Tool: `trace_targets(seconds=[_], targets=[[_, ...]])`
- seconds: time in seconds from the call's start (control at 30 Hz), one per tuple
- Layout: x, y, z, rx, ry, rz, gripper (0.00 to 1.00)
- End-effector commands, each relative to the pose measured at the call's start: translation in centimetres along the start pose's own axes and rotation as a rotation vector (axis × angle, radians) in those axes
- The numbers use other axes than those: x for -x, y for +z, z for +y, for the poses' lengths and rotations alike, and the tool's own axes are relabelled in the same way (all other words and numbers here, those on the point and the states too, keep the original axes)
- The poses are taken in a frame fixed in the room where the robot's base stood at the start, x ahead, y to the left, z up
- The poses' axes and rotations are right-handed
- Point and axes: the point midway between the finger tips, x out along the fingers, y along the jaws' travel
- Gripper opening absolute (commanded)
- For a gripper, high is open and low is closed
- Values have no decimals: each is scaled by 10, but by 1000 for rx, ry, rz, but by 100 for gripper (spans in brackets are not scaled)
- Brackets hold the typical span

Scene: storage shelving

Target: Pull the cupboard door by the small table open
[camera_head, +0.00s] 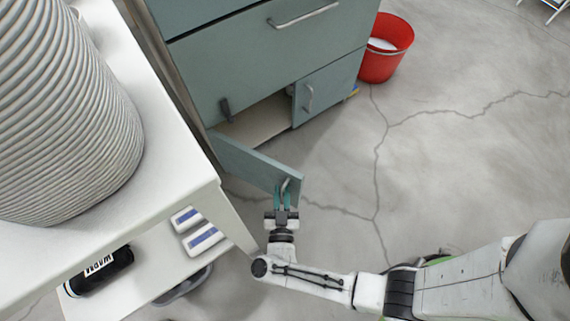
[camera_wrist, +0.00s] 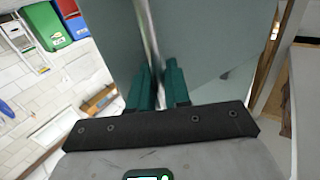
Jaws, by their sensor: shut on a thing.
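The cupboard door (camera_head: 255,160) is a grey-green panel at the lower left of the cabinet. It stands swung out from the cabinet front, with the opening behind it showing a light inner floor (camera_head: 256,122). My gripper (camera_head: 284,190) is at the door's free end, its green fingers shut on the metal bar handle (camera_head: 288,184). In the wrist view the handle (camera_wrist: 149,40) runs between the two green fingers (camera_wrist: 158,85), with the door panel (camera_wrist: 205,40) behind. The small white table (camera_head: 190,170) stands just left of the door.
The second cupboard door (camera_head: 318,90) is closed. Drawers (camera_head: 270,60) sit above. A red bucket (camera_head: 386,50) stands right of the cabinet. A ribbed vase (camera_head: 65,120) stands on the table; white boxes (camera_head: 203,239) and a black bottle (camera_head: 100,271) lie lower. The floor (camera_head: 450,150) rightward is clear.

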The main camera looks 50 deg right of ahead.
Motion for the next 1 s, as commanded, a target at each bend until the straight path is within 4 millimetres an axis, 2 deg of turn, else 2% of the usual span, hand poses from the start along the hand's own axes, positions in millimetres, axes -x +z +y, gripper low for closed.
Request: trace_targets(seconds=[0.33, 0.37, 0.47, 0.77, 0.87, 1.0], targets=[[0, 0, -1, -1, -2, 0, 0], [0, 0, -1, -1, -2, 0, 20], [0, 0, -1, -1, -2, 0, 30], [3, 0, -1, -1, -2, 0, 30], [12, 0, -1, 0, -2, -1, 30], [36, 1, -1, 0, -4, -2, 30]])
